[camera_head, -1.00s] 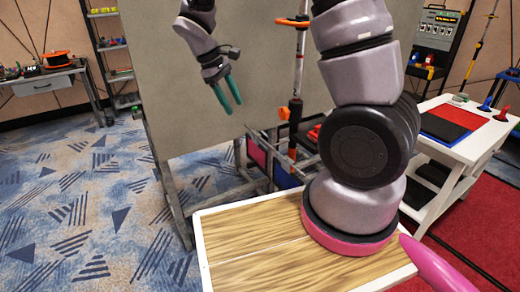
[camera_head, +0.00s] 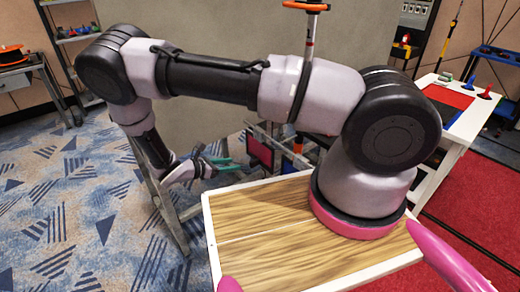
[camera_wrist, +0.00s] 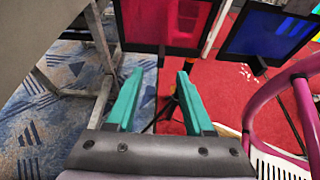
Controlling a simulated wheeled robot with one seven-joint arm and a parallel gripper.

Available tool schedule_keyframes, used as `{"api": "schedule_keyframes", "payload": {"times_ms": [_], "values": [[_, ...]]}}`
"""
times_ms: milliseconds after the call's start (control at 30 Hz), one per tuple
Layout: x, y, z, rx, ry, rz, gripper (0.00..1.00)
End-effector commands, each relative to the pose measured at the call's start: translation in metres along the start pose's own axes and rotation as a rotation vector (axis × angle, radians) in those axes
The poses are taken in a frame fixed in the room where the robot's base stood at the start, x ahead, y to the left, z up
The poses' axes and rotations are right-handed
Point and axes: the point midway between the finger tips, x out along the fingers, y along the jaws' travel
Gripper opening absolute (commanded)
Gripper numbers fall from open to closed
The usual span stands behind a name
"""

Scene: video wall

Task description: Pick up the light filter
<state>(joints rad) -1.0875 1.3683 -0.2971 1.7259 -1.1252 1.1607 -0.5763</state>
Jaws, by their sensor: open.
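Two framed colour panels that look like light filters show in the wrist view: a red one (camera_wrist: 168,18) at the top centre and a blue one (camera_wrist: 268,32) at the top right. Both have dark frames with a clip below, and their tops are cut off. In the head view the red filter (camera_head: 260,150) hangs by the grey wall's lower edge, just right of my gripper (camera_head: 226,163). In the wrist view my gripper (camera_wrist: 158,76) is open and empty. Its teal fingers point towards the red filter and look apart from it.
A grey wall panel (camera_head: 205,120) on metal legs (camera_wrist: 103,50) stands beside my arm. A pole with an orange knob (camera_head: 305,6) rises in front. A white table (camera_head: 462,118) is at the right. A pink tubular frame (camera_wrist: 262,82) shows at right in the wrist view.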

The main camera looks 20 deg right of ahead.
Motion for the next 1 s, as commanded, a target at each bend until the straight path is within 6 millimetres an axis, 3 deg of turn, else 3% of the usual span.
{"api": "schedule_keyframes", "payload": {"times_ms": [300,567,833,1000], "values": [[0.047,-0.001,0.0,-0.002,-0.003,-0.002,0.53],[0.064,-0.002,0.001,0.0,-0.002,-0.003,0.53],[0.102,-0.003,0.002,0.0,-0.002,-0.003,0.53],[0.106,-0.003,0.002,0.0,0.0,-0.001,0.53]]}}
